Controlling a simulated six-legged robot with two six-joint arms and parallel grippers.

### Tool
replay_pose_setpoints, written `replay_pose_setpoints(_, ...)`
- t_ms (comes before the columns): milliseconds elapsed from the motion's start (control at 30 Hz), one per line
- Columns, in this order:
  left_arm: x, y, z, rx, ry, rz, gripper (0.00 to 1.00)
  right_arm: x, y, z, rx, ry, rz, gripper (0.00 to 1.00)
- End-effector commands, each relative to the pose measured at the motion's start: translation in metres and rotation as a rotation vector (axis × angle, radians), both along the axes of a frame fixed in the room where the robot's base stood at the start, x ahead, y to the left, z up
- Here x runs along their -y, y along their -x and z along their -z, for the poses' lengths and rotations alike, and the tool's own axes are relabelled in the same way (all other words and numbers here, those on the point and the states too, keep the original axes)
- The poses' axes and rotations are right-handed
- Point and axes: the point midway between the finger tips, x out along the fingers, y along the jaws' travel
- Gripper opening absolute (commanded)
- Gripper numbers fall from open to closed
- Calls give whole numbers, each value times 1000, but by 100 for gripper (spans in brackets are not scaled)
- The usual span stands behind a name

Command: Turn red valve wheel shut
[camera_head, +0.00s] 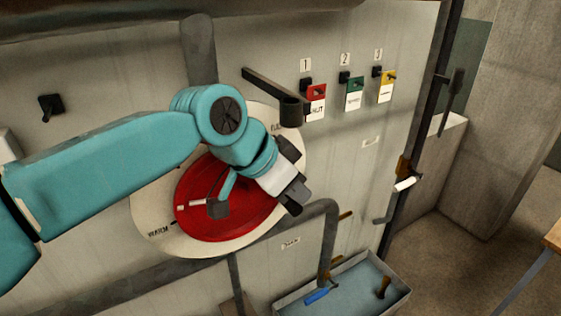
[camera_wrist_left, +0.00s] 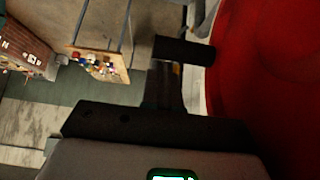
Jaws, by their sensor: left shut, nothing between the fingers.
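The red valve wheel (camera_head: 207,222) is a red disc on a round cream dial plate (camera_head: 150,215) on the wall panel. The plate carries the word WARM at its lower left; another label at its upper right is partly hidden. My left arm covers the wheel's upper part. My left gripper (camera_head: 294,203) is shut and empty, in front of the wheel's right edge. In the left wrist view the red wheel (camera_wrist_left: 275,70) fills the right side, and the dark gripper (camera_wrist_left: 180,55) is beside it. I cannot tell whether they touch. My right gripper is not in view.
A dark lever (camera_head: 270,92) sticks out above the dial. Red, green and yellow tags (camera_head: 355,88) hang on hooks numbered 1 to 3. A grey tray (camera_head: 345,290) with a blue-handled tool is below right. The floor at right is open.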

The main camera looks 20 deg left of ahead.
Motion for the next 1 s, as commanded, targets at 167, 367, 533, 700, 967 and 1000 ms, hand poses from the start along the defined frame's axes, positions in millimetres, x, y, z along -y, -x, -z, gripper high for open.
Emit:
replay_pose_setpoints(167, 0, 2, 16, -53, -41, 1, 0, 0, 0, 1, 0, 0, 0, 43)
replay_pose_setpoints(367, 0, 2, 30, -53, -39, 1, 0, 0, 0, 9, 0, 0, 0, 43)
replay_pose_setpoints(533, -1, 1, 37, -53, -39, 1, 0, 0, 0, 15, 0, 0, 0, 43)
replay_pose_setpoints(700, -1, 0, 40, -52, -39, 1, 0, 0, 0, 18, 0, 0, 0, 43)
replay_pose_setpoints(967, -2, -1, 41, -51, -39, 1, 0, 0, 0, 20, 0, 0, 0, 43)
replay_pose_setpoints(1000, -2, -1, 41, -51, -39, 1, 0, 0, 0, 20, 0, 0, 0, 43)
